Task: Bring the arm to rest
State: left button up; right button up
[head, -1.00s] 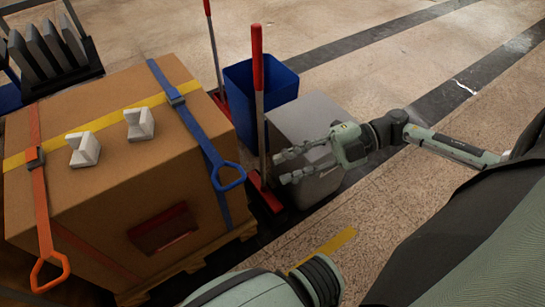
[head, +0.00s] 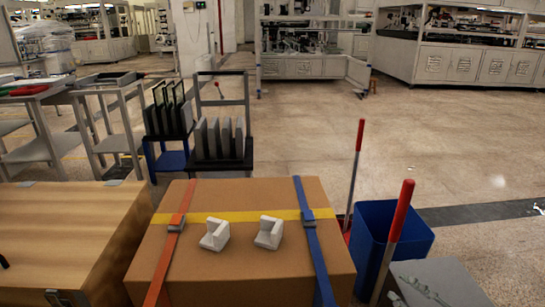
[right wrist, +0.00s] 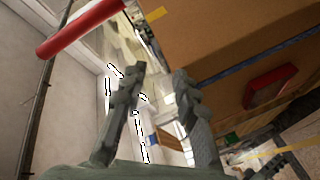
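My right gripper (head: 398,289) shows only in part at the bottom right of the head view, in front of a grey box. In the right wrist view, the two grey-green fingers of the right gripper (right wrist: 158,75) stand apart with nothing held between them. The rest of my right arm is outside the head view. My left gripper does not show in the head view.
A strapped cardboard box (head: 255,261) bears two white corner pieces (head: 215,235). Right of it are a blue bin (head: 408,222), red-handled poles (head: 397,235) and the grey box (head: 455,277). Open floor lies beyond.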

jog(key=s+d+f+m+g+h, duration=0.1)
jog(key=d+f+m+g+h, duration=0.15)
jog(key=f+m+h, duration=0.3)
jog(key=s+d+f+m+g+h, duration=0.1)
jog(key=d+f+m+h, duration=0.3)
jog(key=f, duration=0.3)
jog(key=s+a+f+m+g, duration=0.2)
jog(key=s+a+f+g, duration=0.2)
jog(key=s, duration=0.3)
jog(key=s+a+f+m+g, duration=0.2)
jog(key=s+a+f+g, duration=0.2)
jog(key=s+f, duration=0.3)
jog(key=shift+s+a+g, duration=0.35)
jog(key=shift+s+a, duration=0.15)
jog(key=shift+a, duration=0.05)
jog(key=shift+m, duration=0.25)
